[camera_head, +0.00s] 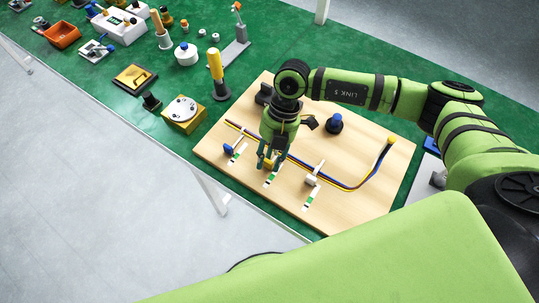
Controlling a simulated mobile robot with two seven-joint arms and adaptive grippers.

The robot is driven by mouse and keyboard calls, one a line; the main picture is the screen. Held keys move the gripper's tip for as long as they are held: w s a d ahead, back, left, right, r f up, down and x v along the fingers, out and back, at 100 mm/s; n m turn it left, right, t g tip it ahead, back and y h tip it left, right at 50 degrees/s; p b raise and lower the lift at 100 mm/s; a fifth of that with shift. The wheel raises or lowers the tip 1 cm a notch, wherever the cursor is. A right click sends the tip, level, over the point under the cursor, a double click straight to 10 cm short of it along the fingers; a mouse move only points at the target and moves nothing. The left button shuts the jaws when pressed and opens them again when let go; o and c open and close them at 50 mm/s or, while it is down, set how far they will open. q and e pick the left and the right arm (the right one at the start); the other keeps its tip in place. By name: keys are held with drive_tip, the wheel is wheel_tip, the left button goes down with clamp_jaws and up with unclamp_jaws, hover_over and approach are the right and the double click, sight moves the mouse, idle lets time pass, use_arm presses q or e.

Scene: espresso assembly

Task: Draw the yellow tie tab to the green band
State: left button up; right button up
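The yellow tie tab (268,163) shows at the middle tie on the wooden board, small and partly covered by my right gripper. The green band (269,180) is on the white strip of the same tie, a little nearer the board's front edge. My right gripper (269,161) points down with its fingertips around the yellow tab. Whether the fingers press on the tab is too small to tell. My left gripper is not in view.
The wooden board (345,215) carries a cable bundle (325,178) running under the ties. A blue tab (229,149) and a white tab (311,180) sit on neighbouring ties. A dark blue knob (335,123) stands behind. Tools and parts crowd the green table (130,118) to the left.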

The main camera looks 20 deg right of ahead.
clamp_jaws()
drive_tip(key=shift+s+a+r, duration=0.15)
drive_tip(key=shift+s+a, duration=0.05)
drive_tip(key=shift+a, duration=0.1)
drive_tip(key=shift+s+a+p, duration=0.35)
drive_tip(key=shift+a+p, duration=0.05)
drive_tip(key=shift+a, duration=0.1)
drive_tip(key=shift+o, duration=1.7)
unclamp_jaws()
drive_tip(key=v, duration=1.2)
